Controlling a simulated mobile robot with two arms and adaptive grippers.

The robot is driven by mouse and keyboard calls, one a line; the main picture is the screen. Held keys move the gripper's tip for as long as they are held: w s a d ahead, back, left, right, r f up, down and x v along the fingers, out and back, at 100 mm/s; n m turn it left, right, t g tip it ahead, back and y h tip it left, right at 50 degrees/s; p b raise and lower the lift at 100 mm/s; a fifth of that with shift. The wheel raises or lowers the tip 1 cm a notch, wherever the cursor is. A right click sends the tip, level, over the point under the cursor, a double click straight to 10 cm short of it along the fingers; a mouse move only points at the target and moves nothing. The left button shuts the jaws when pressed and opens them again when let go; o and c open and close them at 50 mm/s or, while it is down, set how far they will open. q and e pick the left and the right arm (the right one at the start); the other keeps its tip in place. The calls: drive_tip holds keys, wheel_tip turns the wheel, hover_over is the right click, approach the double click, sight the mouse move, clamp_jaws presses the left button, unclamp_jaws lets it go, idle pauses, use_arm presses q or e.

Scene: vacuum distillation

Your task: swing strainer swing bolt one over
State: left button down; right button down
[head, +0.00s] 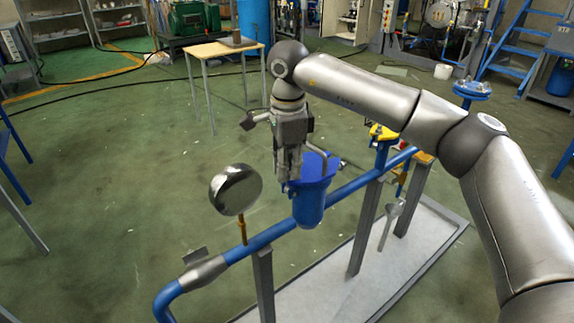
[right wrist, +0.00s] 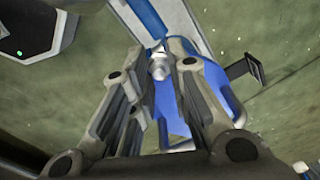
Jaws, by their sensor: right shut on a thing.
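The blue strainer (head: 308,208) stands on the blue pipe line in the middle of the head view, with its blue cover (head: 322,170) on top. My right gripper (head: 288,178) points down at the left edge of the cover. In the right wrist view, the silver swing bolt (right wrist: 159,69) shows between the fingertips of my right gripper (right wrist: 164,50), which is shut on it. The blue cover also shows behind the fingers there (right wrist: 165,105). The lower part of the bolt is hidden. My left gripper is not in view.
A round gauge (head: 236,190) stands on the pipe (head: 268,236) left of the strainer. A yellow-handled valve (head: 382,132) and a blue handwheel (head: 472,89) are to the right. A small wooden table (head: 222,48) stands behind.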

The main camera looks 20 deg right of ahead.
drive_tip(key=shift+d+r+p, duration=0.15)
drive_tip(key=shift+r+p, duration=0.05)
drive_tip(key=shift+p, duration=0.35)
drive_tip(key=shift+w+d+y+p, duration=0.1)
drive_tip(key=shift+d+y+p, duration=0.05)
drive_tip(key=shift+y+p, duration=0.3)
drive_tip(key=shift+d, duration=0.1)
use_arm(q)
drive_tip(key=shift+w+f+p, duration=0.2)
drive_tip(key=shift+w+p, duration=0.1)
drive_tip(key=shift+p, duration=0.05)
use_arm(e)
drive_tip(key=shift+w+f+g+y, duration=0.1)
drive_tip(key=shift+f+g+y, duration=0.05)
drive_tip(key=shift+g+y, duration=0.2)
drive_tip(key=shift+d, duration=0.1)
drive_tip(key=c, duration=1.6)
unclamp_jaws()
drive_tip(key=shift+o, duration=0.2)
wheel_tip(320, 180, up, 12)
drive_tip(key=d, duration=0.1)
drive_tip(key=shift+d, duration=0.3)
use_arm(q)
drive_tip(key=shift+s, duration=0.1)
use_arm(e)
drive_tip(key=shift+f, duration=0.1)
